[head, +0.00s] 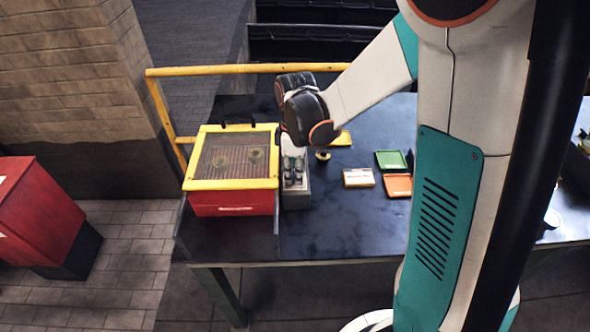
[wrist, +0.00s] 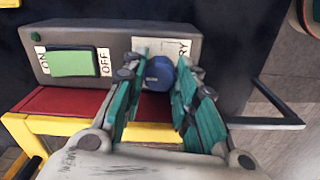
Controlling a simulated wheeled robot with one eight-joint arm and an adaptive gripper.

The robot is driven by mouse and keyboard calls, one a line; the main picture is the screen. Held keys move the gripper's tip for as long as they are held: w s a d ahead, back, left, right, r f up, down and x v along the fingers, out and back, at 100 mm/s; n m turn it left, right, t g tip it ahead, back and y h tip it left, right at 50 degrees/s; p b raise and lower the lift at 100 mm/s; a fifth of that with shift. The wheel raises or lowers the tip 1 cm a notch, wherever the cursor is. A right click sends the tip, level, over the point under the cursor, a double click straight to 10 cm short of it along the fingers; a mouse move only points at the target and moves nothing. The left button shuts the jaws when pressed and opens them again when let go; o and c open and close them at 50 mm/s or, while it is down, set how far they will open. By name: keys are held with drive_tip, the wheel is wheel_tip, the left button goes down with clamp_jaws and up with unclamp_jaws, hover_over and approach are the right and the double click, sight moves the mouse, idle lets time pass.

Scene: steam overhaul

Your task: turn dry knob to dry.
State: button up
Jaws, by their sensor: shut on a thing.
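The dry knob (wrist: 160,73) is a blue round knob on the face of a grey control box (wrist: 84,38). A white label (wrist: 184,46) behind it shows the letters "RY", the rest being hidden by a finger and the knob. My gripper (wrist: 163,66) has a teal finger on each side of the knob and is shut on it. In the head view my gripper (head: 293,168) points down at the grey box (head: 297,198) beside the red and yellow machine. The knob's pointer direction cannot be made out.
A green switch (wrist: 72,63) between "ON" and "OFF" labels sits left of the knob. The red machine with yellow-framed lid (head: 233,205) adjoins the box. Green (head: 391,160) and orange (head: 398,186) trays lie to the right on the dark table (head: 335,232). A yellow rail (head: 230,69) runs behind.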

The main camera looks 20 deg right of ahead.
drive_tip(key=shift+m, duration=0.3)
drive_tip(key=m, duration=0.8)
drive_tip(key=shift+b, duration=0.35)
drive_tip(key=m, duration=0.9)
drive_tip(key=o, duration=1.1)
